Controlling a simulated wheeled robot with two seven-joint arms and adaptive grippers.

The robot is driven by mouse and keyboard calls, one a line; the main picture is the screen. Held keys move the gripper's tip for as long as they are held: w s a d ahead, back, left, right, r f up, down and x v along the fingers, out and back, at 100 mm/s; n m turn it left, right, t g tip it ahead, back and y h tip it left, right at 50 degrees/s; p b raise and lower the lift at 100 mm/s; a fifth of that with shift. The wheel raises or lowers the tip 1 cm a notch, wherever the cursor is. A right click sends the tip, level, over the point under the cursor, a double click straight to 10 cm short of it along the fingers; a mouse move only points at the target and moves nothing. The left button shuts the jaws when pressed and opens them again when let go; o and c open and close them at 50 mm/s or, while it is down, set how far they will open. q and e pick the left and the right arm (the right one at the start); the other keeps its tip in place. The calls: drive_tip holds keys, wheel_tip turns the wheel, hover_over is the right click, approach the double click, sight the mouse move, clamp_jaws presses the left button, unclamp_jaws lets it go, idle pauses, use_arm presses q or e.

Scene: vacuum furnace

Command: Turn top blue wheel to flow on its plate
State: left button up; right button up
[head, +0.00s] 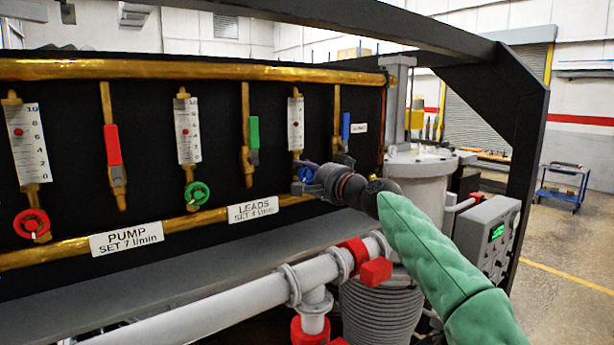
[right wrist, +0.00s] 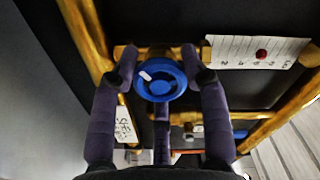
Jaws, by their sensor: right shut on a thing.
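The blue wheel (head: 306,173) sits at the foot of the rightmost flow meter, partly hidden by my right gripper (head: 308,180) in the head view. In the right wrist view the blue wheel (right wrist: 160,82), with a white mark at its upper left, is between the two fingers of my right gripper (right wrist: 160,66), which is shut on it. The white scale (head: 296,123) above the wheel has a red ball (head: 294,125) near mid-height; the ball also shows in the wrist view (right wrist: 261,54). My left gripper is out of view.
A green wheel (head: 197,195) and a red wheel (head: 32,225) are to the left. Red (head: 113,145), green (head: 254,133) and blue (head: 346,125) lever handles hang among the meters. A pale pipe with a red fitting (head: 375,271) runs below my right arm.

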drive_tip(key=shift+d+r, duration=0.1)
drive_tip(key=shift+r, duration=0.1)
drive_tip(key=o, duration=1.2)
drive_tip(key=shift+c, duration=0.2)
drive_tip(key=shift+w+f, duration=0.1)
drive_tip(key=shift+w, duration=0.05)
drive_tip(key=v, duration=1.2)
drive_tip(key=shift+f, duration=0.1)
